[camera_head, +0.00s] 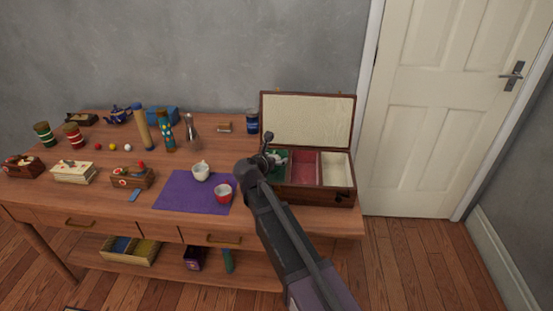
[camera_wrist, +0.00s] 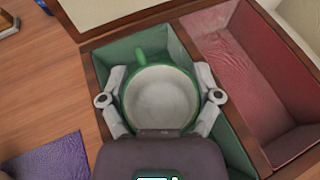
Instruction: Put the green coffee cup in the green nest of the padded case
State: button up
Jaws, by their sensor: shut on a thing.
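The green coffee cup (camera_wrist: 162,97) shows in the wrist view, with a green rim and handle and a pale inside. My gripper (camera_wrist: 161,98) is shut on it, one finger on each side. The cup is over or inside the green nest (camera_wrist: 126,50) of the padded case; I cannot tell whether it touches the bottom. In the head view my gripper (camera_head: 276,158) is at the left compartment of the open padded case (camera_head: 310,197), and my arm hides part of the cup and of the green nest (camera_head: 283,173).
The red nest (camera_head: 305,168) and the cream nest (camera_head: 336,170) look empty. The raised lid (camera_head: 308,120) stands behind. A white cup (camera_head: 201,172) and a red cup (camera_head: 223,194) stand on the purple cloth (camera_head: 180,192) to the left. A blue can (camera_head: 252,122) stands beside the lid.

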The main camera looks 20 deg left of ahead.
jog(key=shift+f, duration=0.25)
jog(key=o, duration=0.9)
jog(key=shift+o, duration=0.2)
jog(key=shift+r, duration=0.15)
jog(key=shift+r+p, duration=0.6)
jog(key=p+v, duration=0.4)
jog(key=v, duration=0.8)
